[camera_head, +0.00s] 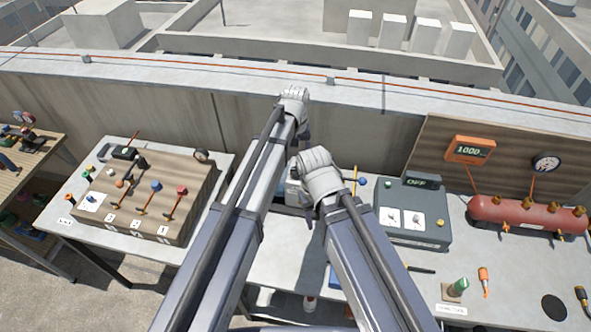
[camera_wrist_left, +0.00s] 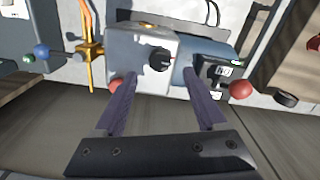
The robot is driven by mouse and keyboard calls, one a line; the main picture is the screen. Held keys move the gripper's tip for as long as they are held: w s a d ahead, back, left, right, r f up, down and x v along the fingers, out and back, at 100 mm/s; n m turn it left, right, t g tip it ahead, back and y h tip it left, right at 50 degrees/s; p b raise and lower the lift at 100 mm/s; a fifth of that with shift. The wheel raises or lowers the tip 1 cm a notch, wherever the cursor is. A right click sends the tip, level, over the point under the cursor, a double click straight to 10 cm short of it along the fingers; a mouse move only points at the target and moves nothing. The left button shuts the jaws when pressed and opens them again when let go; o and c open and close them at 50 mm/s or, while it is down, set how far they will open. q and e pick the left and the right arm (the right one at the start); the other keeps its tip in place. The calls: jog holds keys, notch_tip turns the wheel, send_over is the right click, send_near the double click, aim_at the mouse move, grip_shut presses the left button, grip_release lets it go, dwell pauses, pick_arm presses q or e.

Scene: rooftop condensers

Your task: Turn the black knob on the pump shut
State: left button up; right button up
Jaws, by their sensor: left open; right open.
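The pump (camera_wrist_left: 134,48) is a grey-blue body in the left wrist view, with a round black knob (camera_wrist_left: 159,59) that bears a small red mark. My left gripper (camera_wrist_left: 159,76) is open; its two fingers point toward the pump, with the knob in line with the gap, just beyond the tips. No contact shows. In the head view my arms cover most of the pump; a grey piece (camera_head: 291,193) shows between them, and the knob is hidden. My right gripper (camera_head: 309,212) hangs over the bench near the pump, open, with nothing seen in it.
A brass valve on a yellow pipe (camera_wrist_left: 90,52) stands beside the pump. Red balls (camera_wrist_left: 240,89) and a black labelled part (camera_wrist_left: 216,72) are close by. A grey box reading OFF (camera_head: 412,222) and a red tank (camera_head: 528,213) stand right; a wooden lever panel (camera_head: 150,190) stands left.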

aim_at(296, 169)
pick_arm(q)
notch_tip(296, 169, down, 6)
jog(key=b, duration=0.4)
jog(key=shift+r+b, duration=0.25)
jog(key=shift+b, duration=0.05)
grip_shut()
